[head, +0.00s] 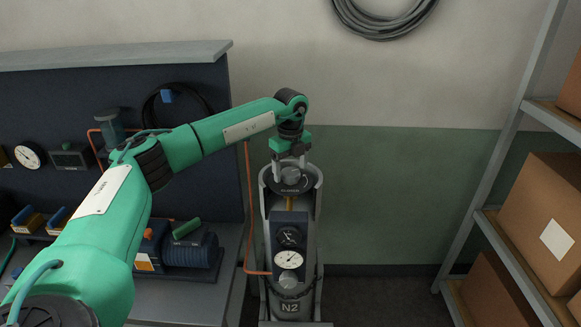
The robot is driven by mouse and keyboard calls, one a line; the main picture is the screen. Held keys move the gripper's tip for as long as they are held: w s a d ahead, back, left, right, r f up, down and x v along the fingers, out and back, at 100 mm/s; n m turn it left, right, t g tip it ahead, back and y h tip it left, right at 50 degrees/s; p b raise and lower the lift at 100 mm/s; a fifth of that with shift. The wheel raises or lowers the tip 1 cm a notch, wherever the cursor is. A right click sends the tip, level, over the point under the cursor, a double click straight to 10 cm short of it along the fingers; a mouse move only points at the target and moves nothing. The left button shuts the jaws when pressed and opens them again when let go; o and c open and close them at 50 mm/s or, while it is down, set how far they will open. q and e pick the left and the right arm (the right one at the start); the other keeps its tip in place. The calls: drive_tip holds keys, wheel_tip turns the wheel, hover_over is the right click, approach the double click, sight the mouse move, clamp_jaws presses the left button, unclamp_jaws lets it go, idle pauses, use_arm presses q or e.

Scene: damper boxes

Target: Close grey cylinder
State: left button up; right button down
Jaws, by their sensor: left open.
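The grey cylinder (291,309), marked N2, stands upright against the wall near the middle of the head view. A dark box with two round gauges (289,259) is on its front. At its top is a dark disc with a grey knob (290,175). My left gripper (291,166) points down at the top of the cylinder, its open fingers at either side of the knob. I cannot tell whether they touch it. The gripper partly hides the knob. My right gripper is not in view.
A workbench (190,301) with a blue motor (190,251) and gauges stands left of the cylinder. An orange hose (249,200) runs down beside the cylinder. A shelf with cardboard boxes (545,215) is at the right. Floor between cylinder and shelf is clear.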

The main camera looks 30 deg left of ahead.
use_arm(q)
drive_tip(key=shift+c, duration=0.2)
drive_tip(key=c, duration=0.9)
drive_tip(key=shift+c, duration=0.2)
